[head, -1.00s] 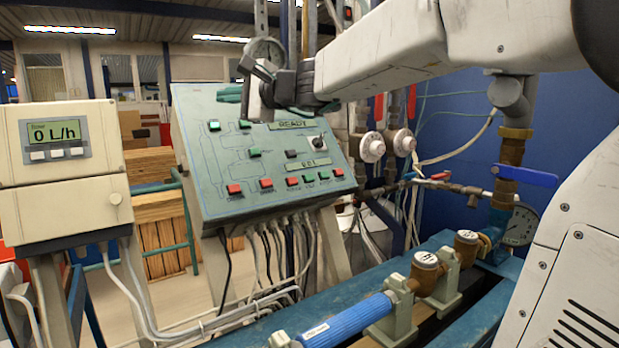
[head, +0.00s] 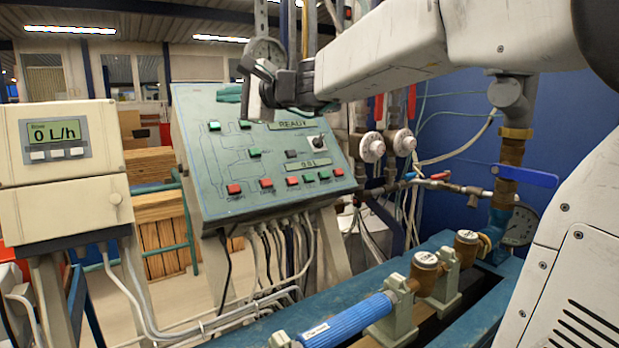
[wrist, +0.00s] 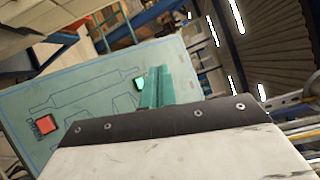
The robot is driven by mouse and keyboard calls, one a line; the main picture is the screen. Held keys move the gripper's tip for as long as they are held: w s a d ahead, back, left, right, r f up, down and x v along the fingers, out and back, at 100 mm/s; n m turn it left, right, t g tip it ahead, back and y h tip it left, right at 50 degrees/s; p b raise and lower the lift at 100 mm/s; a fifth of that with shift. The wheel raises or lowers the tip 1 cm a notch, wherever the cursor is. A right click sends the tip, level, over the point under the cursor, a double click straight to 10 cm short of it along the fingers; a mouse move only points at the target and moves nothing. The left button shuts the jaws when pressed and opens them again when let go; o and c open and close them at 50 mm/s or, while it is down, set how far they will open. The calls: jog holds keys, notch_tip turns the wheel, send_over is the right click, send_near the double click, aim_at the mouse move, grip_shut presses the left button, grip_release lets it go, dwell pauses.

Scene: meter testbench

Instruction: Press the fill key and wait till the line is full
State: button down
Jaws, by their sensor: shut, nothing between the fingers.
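The sloped green control panel (head: 215,168) stands left of centre. It bears several red and green keys and a display (head: 292,124) that reads READY. Green keys (head: 214,126) lie at the upper left, and red (head: 234,188) and green keys (head: 308,178) line the lower edge. The labels are too small to tell which is the fill key. My gripper (head: 230,93) is shut and empty at the panel's top edge. In the wrist view, its teal fingers (wrist: 165,85) overlap the panel beside a bright green key (wrist: 140,84); contact cannot be told. A red key (wrist: 45,125) shows at left.
The beige flow meter (head: 55,132) at left reads 0 L/h. A blue pipe piece (head: 345,322) and brass fittings (head: 425,262) lie along the bench at front right. Valves and a pressure gauge (head: 521,225) stand at right. Cables hang below the panel.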

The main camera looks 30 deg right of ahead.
dwell(0.5)
jog(key=s+a+f+n+g, duration=0.4)
jog(key=s+f+n, duration=0.1)
jog(key=s+f, duration=0.35)
jog(key=s+a+f+n+g, duration=0.3)
jog(key=s+f+n+g, duration=0.15)
jog(key=s+f, duration=0.4)
jog(key=s+d+f+n+g+h, duration=0.2)
jog(key=s+f, duration=0.4)
jog(key=s, duration=0.4)
jog(key=s+d+f+n+g+h, duration=0.3)
jog(key=s+d+f+h, duration=0.3)
jog(key=s, duration=0.3)
jog(key=shift+s+d+f+n, duration=0.4)
jog(key=shift+d+f+n, duration=0.05)
jog(key=shift+d, duration=0.15)
jog(key=shift+s, duration=0.1)
